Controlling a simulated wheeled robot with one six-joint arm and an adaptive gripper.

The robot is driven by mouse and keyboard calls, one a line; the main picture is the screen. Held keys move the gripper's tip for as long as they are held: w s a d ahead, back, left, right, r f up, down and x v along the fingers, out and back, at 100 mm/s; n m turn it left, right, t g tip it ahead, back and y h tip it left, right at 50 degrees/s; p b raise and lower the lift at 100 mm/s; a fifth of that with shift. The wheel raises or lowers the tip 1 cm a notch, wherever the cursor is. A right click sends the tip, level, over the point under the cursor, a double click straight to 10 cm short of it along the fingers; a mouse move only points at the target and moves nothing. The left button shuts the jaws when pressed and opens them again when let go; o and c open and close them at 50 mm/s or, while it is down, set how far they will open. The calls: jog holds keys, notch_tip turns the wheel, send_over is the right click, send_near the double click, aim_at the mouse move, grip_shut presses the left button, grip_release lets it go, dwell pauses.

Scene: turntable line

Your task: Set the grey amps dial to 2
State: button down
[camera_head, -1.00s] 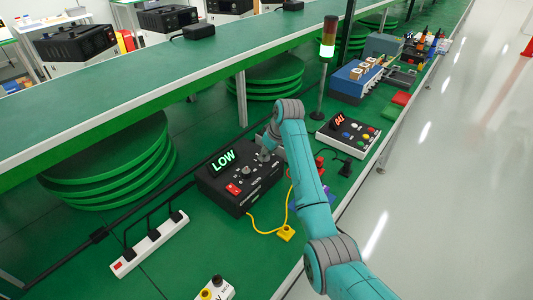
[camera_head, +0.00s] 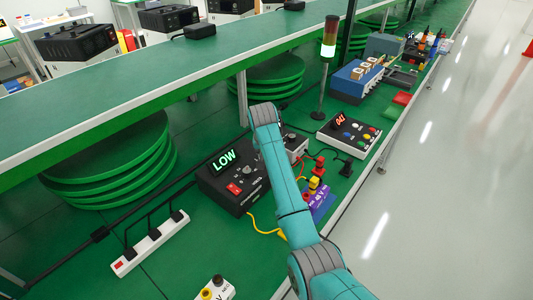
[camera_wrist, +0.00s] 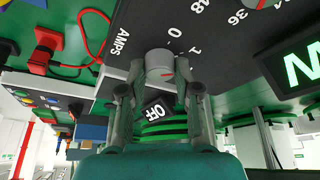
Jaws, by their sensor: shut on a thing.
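The grey amps dial (camera_wrist: 158,57) sits on the dark panel of the power unit, beside the printed word AMPS. The marks 0 and 1 show beside it; no 2 is visible. My gripper (camera_wrist: 159,70) is shut on the dial, one finger on each side. A reddish mark shows low on the dial, but I cannot tell which number it points to. In the head view the power unit (camera_head: 228,199) has a lit LOW display (camera_head: 224,160) and a red switch (camera_head: 234,188). There my arm hides the gripper and the amps dial.
Another dial (camera_wrist: 258,3), with marks 36 and 48, is cut off at the wrist view's top. Red plugs (camera_wrist: 46,45) and a red cable lie to the left there. The head view shows a button box (camera_head: 348,132), a signal tower (camera_head: 329,40) and a power strip (camera_head: 149,243).

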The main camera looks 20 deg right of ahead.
jog(key=m+g+h, duration=0.1)
jog(key=m, duration=0.3)
jog(key=shift+a, duration=0.1)
jog(key=shift+w+m+g+h, duration=0.1)
jog(key=shift+m+g+h, duration=0.25)
jog(key=shift+m, duration=0.7)
jog(key=shift+m+g+h, duration=0.25)
jog(key=shift+m+h, duration=0.1)
jog(key=shift+m, duration=0.7)
jog(key=c, duration=0.8)
grip_release()
jog(key=shift+c, duration=0.2)
jog(key=v, duration=1.2)
